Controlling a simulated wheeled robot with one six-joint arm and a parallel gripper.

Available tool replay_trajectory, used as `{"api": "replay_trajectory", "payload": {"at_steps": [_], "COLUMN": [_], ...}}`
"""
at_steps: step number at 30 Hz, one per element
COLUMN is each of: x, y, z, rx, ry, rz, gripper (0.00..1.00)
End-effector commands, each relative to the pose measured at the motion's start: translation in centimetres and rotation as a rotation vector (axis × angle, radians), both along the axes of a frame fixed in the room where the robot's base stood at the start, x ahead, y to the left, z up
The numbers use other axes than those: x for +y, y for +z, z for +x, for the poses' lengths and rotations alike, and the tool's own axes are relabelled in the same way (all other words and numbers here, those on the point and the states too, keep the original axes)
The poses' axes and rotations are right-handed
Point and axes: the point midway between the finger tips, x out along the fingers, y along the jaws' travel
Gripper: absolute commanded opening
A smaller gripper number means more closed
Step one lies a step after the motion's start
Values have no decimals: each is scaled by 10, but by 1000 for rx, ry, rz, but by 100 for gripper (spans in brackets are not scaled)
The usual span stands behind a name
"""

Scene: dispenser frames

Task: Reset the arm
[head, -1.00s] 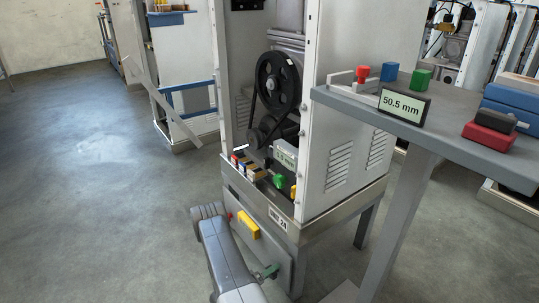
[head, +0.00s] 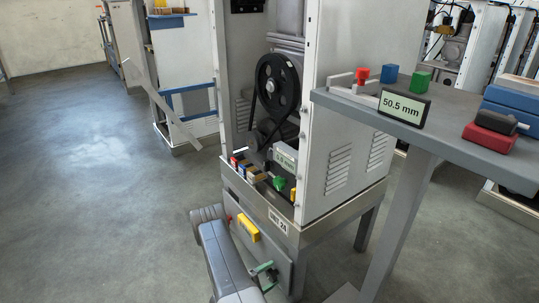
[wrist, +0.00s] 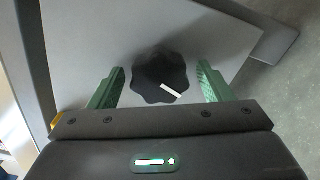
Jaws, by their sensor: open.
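My gripper (wrist: 161,70) is open, its two green fingers spread on either side of a black lobed knob (wrist: 150,82) with a white mark. In the wrist view a gap shows between each finger and the knob, so nothing is gripped. The knob sits on a grey panel (wrist: 85,45). In the head view my gripper (head: 265,272) is low at the front of the cabinet below the machine, at the end of my grey arm. The knob cannot be made out there.
The open machine housing (head: 345,120) with a black pulley wheel (head: 278,84) stands above the cabinet. A grey side table (head: 450,138) juts in at right, carrying a 50.5 mm display (head: 403,108) and coloured blocks. A yellow handle (head: 248,228) is close to my arm.

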Motion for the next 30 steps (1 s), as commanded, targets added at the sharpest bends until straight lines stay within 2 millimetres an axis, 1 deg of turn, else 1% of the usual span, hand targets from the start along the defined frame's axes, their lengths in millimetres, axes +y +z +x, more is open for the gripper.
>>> {"api": "replay_trajectory", "payload": {"at_steps": [6,12,26,30], "x": [0,0,0,-4], "y": [-1,-1,-1,1], "z": [0,0,0,-1], "rx": [125,198,220,224], "ry": [0,0,0,-14], "rz": [-91,-144,-160,-159], "gripper": [73,73,73,73]}}
